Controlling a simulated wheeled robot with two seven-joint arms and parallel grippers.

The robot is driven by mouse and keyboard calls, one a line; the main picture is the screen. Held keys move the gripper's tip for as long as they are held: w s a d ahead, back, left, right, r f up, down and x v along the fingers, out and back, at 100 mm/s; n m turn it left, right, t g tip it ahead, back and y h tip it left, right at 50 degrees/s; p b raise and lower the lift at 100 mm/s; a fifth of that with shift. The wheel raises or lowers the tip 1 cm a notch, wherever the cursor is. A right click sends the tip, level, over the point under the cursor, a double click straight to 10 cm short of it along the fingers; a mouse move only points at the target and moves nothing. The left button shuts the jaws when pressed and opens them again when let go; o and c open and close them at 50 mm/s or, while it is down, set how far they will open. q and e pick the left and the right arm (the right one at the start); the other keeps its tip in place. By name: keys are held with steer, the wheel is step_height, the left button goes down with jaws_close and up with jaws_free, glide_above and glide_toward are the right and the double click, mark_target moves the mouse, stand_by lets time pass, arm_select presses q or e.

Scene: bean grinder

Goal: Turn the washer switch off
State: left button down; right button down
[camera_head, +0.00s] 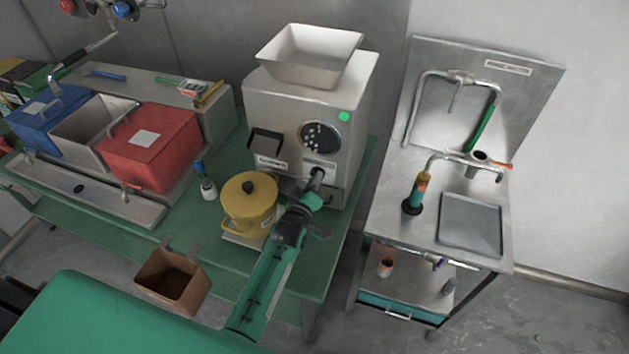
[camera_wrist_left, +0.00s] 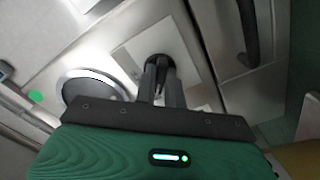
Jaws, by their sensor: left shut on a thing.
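The grey machine (camera_head: 290,105) with a hopper on top stands on the green table. In the left wrist view, a black switch knob (camera_wrist_left: 158,63) sits on a square plate on the machine's front. My left gripper (camera_head: 317,178) reaches the lower front of the machine, below its round vent. In the left wrist view my left gripper (camera_wrist_left: 160,78) has its fingers close together on the knob. The fingers hide part of the knob, so its exact angle is unclear. In the head view the gripper covers the switch. My right gripper is not in view.
A yellow lidded pot (camera_head: 249,205) stands close left of my left arm. A red box (camera_head: 150,150) and a blue box (camera_head: 48,115) sit further left. A brown open container (camera_head: 172,282) is at the near edge. A steel stand (camera_head: 380,215) is at right.

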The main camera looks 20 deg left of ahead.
arm_select(q)
steer(key=m+b, duration=0.1)
steer(key=m, duration=0.8)
steer(key=shift+m, duration=0.4)
stand_by(0.7)
steer(key=c, duration=1.5)
jaws_free()
